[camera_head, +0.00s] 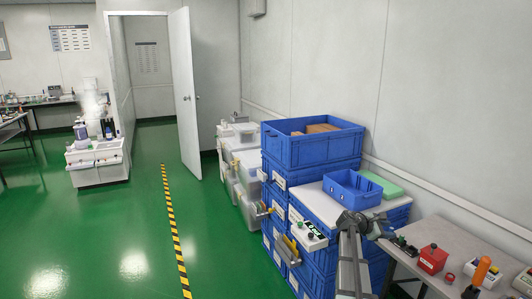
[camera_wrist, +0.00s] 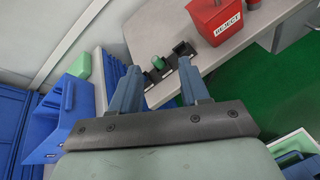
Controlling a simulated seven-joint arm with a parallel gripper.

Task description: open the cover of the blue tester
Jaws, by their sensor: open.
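No tester with a cover shows clearly in either view, so I cannot tell which thing is the blue tester. My gripper (camera_wrist: 158,68) is open and empty in the wrist view, its two blue-grey fingers apart. Past the fingertips, on the grey table (camera_wrist: 165,25), is a black fixture (camera_wrist: 184,50) with a green-topped piece (camera_wrist: 158,62). In the head view my gripper (camera_head: 375,227) is over the gap between the crate stack and the table (camera_head: 455,236).
A red box (camera_head: 432,259) marked REJECT (camera_wrist: 218,20) stands on the table, near an orange upright handle (camera_head: 481,271). Blue crates (camera_head: 312,148) are stacked left of my arm, with a small blue open bin (camera_head: 352,190) on top. Green floor (camera_head: 90,235) is free at left.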

